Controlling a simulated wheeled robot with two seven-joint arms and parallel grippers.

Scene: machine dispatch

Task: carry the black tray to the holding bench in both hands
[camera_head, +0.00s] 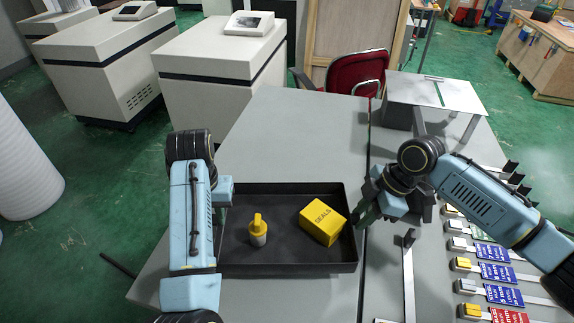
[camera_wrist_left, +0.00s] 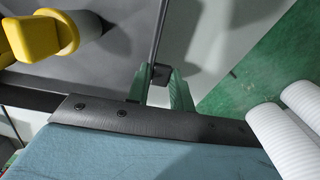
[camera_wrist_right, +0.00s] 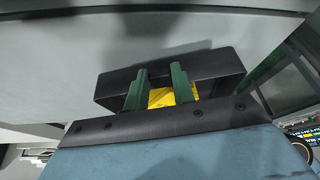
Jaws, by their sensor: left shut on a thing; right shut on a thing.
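The black tray (camera_head: 290,267) is on or just above the grey table in the head view; I cannot tell if it touches. It holds a yellow box marked SEALS (camera_head: 322,221) and a yellow-topped bottle (camera_head: 258,232) with a pale base. My left gripper (camera_head: 224,191) is shut on the tray's left side; its green fingers (camera_wrist_left: 167,90) show at the tray wall in the left wrist view. My right gripper (camera_head: 362,209) is shut on the tray's right wall, and its green fingers (camera_wrist_right: 158,88) show there in the right wrist view.
The grey table (camera_head: 290,125) is clear behind the tray. A raised light plate (camera_head: 436,93) stands at its far right. Several coloured tags (camera_head: 497,271) lie along the right. A red chair (camera_head: 357,72) and white cabinets (camera_head: 215,62) stand behind.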

